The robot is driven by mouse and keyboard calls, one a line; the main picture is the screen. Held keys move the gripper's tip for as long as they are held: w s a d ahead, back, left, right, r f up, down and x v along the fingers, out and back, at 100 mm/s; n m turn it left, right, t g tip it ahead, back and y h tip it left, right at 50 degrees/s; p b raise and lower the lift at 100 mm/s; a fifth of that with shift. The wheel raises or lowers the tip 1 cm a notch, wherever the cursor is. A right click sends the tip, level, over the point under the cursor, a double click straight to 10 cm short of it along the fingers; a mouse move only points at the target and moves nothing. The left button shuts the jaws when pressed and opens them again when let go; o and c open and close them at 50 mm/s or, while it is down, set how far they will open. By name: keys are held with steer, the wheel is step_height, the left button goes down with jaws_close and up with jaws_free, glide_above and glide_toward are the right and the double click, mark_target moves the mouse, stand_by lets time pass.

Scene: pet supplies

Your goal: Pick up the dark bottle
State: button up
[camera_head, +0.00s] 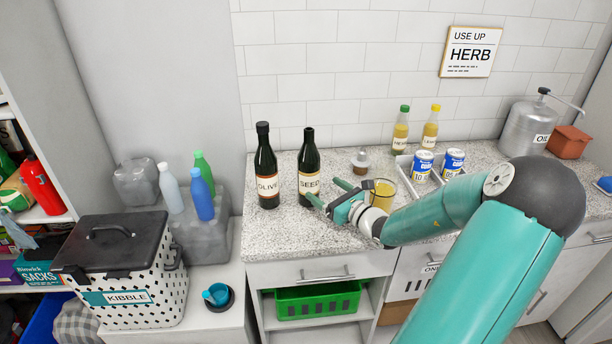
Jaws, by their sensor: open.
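Two dark bottles stand upright on the speckled counter (272,236) in the head view. The left dark bottle (266,160) has a black cap and a label reading OLIVE. The right dark bottle (309,160) has a label that seems to read SEED. My gripper (328,192) is open at the lower right of the SEED bottle, its fingers pointing left towards it. One fingertip overlaps the bottle's lower part in the picture. I cannot tell whether it touches the bottle. The OLIVE bottle is clear of my gripper, to its left.
A glass of yellow liquid (383,193) stands close behind my wrist. A small stoppered jar (361,161), cans (423,166) in a tray, and two yellow bottles (400,130) are farther right. A KIBBLE bin (130,270) and plastic bottles (201,194) stand left. The counter's front left is free.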

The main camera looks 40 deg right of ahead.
mark_target(315, 183)
steer(key=w, duration=0.3)
steer(key=shift+d, duration=0.1)
steer(key=shift+w, duration=0.55)
steer(key=w, duration=0.4)
steer(key=shift+w+r, duration=0.1)
steer(key=shift+w, duration=0.3)
steer(key=c, duration=1)
steer(key=shift+c, duration=0.8)
steer(key=shift+r, duration=0.15)
